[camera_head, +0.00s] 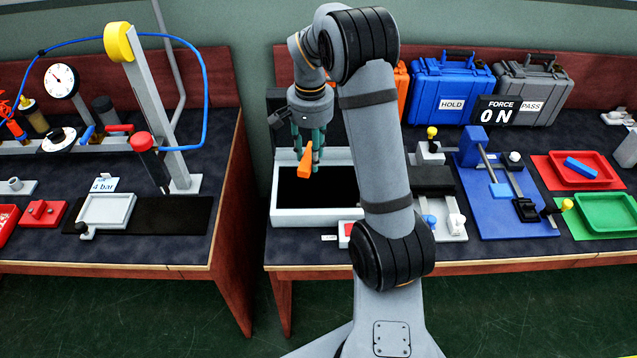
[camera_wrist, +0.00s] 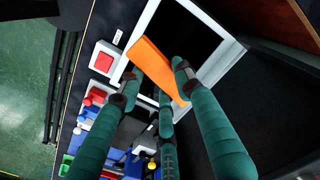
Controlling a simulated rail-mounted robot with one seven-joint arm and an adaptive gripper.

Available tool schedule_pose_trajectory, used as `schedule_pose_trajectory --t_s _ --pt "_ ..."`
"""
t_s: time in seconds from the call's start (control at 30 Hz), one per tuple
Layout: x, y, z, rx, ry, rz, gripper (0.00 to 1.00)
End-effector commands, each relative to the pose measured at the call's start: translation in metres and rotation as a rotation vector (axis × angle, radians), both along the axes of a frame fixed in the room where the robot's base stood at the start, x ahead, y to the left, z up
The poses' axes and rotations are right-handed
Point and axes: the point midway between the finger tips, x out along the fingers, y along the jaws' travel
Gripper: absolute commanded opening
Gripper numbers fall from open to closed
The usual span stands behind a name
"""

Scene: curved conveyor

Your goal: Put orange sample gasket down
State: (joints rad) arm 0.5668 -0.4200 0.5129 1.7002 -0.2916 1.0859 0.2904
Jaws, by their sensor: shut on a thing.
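The orange sample gasket (camera_head: 305,162) is a flat orange piece between the teal fingers of my gripper (camera_head: 312,158). In the wrist view the gasket (camera_wrist: 155,66) sticks out past the fingertips, tilted, with my gripper (camera_wrist: 155,82) shut on it. In the head view the gripper hangs over a white-rimmed tray (camera_head: 315,217) with a black inside. The tray's rim (camera_wrist: 219,75) also shows in the wrist view, behind the gasket. The gasket appears above the tray; its exact height is hard to tell.
A small box with a red top (camera_head: 347,231) stands at the tray's front right. Grey and blue fixtures (camera_head: 497,220) stand further right, with a red tray (camera_head: 588,180) and a green tray (camera_head: 607,228). Blue and grey cases (camera_head: 450,90) stand behind. A gap separates the left bench (camera_head: 110,250).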

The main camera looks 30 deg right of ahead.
Motion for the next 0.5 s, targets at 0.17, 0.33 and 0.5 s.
schedule_pose_trajectory --t_s 0.17,0.33,0.5 --pt "0.010 -0.027 -0.015 0.001 0.000 -0.097 0.07" --pt "0.011 -0.036 -0.036 0.002 0.004 -0.127 0.07" --pt "0.011 -0.036 -0.067 0.001 0.003 -0.126 0.07"
